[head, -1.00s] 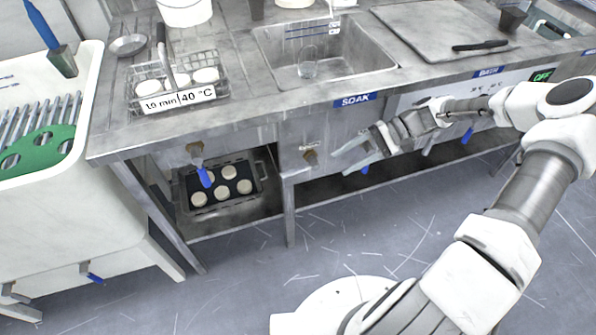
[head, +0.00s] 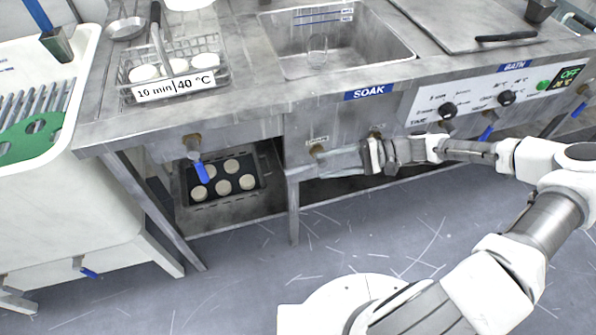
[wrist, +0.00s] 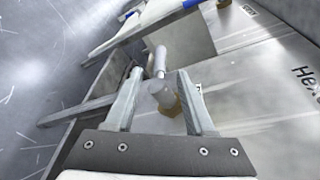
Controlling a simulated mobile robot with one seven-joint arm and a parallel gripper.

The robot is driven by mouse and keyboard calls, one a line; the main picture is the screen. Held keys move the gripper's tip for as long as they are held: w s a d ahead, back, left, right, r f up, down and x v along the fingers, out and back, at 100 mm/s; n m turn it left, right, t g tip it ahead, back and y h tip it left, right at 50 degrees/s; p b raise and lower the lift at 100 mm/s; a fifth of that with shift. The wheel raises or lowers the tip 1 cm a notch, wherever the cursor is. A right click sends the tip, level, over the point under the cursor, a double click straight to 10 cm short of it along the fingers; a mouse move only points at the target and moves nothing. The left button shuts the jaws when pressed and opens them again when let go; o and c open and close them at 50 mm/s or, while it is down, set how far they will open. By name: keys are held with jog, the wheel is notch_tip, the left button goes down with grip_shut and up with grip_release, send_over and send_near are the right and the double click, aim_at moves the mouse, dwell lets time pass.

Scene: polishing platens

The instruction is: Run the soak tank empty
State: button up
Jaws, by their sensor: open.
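The soak tank (head: 285,68) is a steel basin set in the bench, with a blue SOAK label (head: 368,92) on its front edge. Below, a brass fitting (head: 317,151) sticks out of the front panel under a small label. My gripper (head: 345,160) is in front of this panel, just right of that fitting, fingers pointing left. In the wrist view my gripper (wrist: 157,80) is open, with a grey valve part (wrist: 160,92) on a brass base showing between its fingers. Contact is unclear.
Left, a valve with a blue lever (head: 202,172) hangs above a dark tray (head: 222,203) of round pale discs. A wire basket (head: 172,85) with a 10 min 40 °C tag stands on the bench. The bath control panel (head: 480,98) is right. The floor ahead is clear.

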aim_at(298, 167)
jog(key=b+x, duration=0.1)
jog(key=x, duration=0.7)
jog(key=shift+f+b, duration=0.1)
jog(key=shift+b, duration=0.2)
grip_shut()
dwell(1.0)
